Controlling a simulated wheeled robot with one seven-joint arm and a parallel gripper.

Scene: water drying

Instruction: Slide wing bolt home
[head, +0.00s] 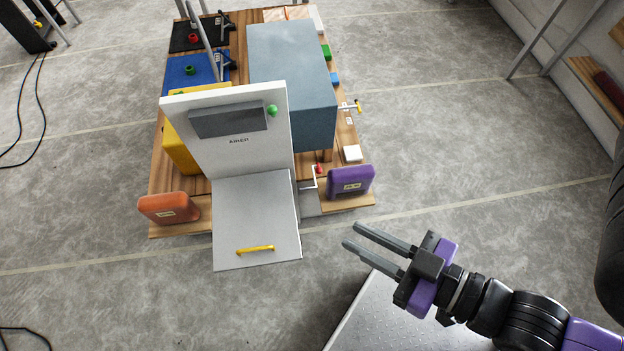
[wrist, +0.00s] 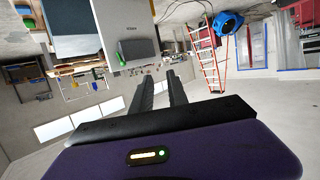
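A bench-like unit stands ahead of me in the head view. A bent metal piece with a red part (head: 318,170) is at the front right, beside the purple block. My gripper (head: 350,235) is open and empty, in the air to the right of and nearer than the unit, touching nothing. Its two parallel fingers (wrist: 159,80) also show apart in the wrist view.
The blue-grey box (head: 292,75) stands behind an upright white panel (head: 228,150). A white flap (head: 256,215) with a yellow handle (head: 255,249) juts toward me. An orange block (head: 168,208) and a purple block (head: 350,182) flank it. The floor right of the unit is clear.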

